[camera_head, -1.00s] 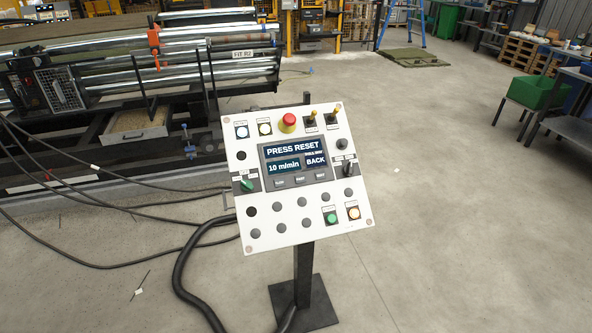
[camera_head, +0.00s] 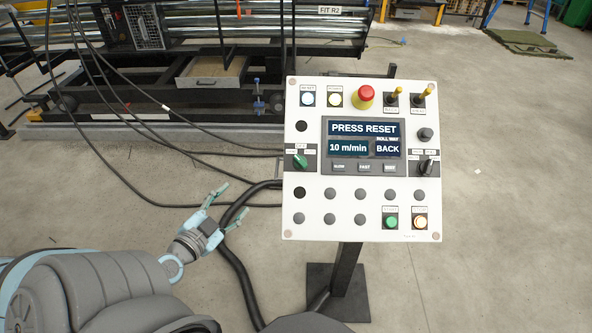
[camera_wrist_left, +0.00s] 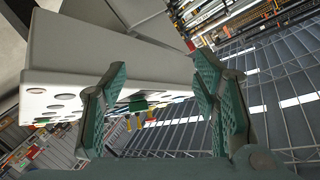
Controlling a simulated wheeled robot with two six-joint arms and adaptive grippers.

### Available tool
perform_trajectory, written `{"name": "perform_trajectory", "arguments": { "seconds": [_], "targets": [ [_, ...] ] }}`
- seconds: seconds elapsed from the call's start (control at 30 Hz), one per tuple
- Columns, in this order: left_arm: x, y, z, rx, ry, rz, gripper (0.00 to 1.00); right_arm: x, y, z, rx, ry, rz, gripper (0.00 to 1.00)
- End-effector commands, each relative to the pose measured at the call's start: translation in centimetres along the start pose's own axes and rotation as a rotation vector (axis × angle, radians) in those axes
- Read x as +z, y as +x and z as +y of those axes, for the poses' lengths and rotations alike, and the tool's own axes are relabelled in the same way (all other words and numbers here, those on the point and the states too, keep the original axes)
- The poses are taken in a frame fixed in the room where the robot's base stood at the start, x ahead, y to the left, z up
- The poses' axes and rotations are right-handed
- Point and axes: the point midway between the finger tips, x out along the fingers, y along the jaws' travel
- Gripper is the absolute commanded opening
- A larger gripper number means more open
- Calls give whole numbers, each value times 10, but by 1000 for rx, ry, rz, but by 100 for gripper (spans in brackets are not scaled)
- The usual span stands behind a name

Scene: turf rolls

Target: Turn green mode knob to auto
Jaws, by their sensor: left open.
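The green mode knob (camera_head: 300,161) is on a black plate at the left edge of the white control panel (camera_head: 310,232). Its pointer is tilted. The panel's screen (camera_head: 363,143) reads "PRESS RESET", "10 m/min" and "BACK". My left gripper (camera_head: 222,207) is open and empty, to the left of the panel and lower than the knob, clear of both. In the left wrist view, the open fingers (camera_wrist_left: 157,95) show with the panel's edge (camera_wrist_left: 65,85) behind them at a steep tilt. My right gripper is not in view.
A red mushroom button (camera_head: 364,96) and two yellow-tipped toggles stand out along the panel's top. A second, black knob (camera_head: 425,167) is on the right. The panel stands on a post (camera_head: 347,268). A thick black hose (camera_head: 241,266) runs behind my left gripper.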

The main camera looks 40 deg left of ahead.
Motion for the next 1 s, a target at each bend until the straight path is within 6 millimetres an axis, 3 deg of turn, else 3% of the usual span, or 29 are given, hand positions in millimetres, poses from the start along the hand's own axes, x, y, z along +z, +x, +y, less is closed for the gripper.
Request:
{"name": "perform_trajectory", "arguments": {
  "seconds": [0.03,0.1,0.2,0.33,0.53,0.8,1.0],
  "targets": [
    [-36,-3,11,47,-39,107,55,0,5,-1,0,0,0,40],
    [-78,-11,21,99,-100,220,55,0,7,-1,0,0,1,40],
    [-101,-12,26,128,-140,281,55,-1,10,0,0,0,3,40],
    [-108,9,29,126,-144,288,55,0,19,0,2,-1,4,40],
    [-124,65,33,119,-150,286,55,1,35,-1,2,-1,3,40],
    [-143,112,34,122,-145,279,55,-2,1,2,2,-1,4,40],
    [-142,120,39,128,-142,280,55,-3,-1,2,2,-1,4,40]
  ]
}}
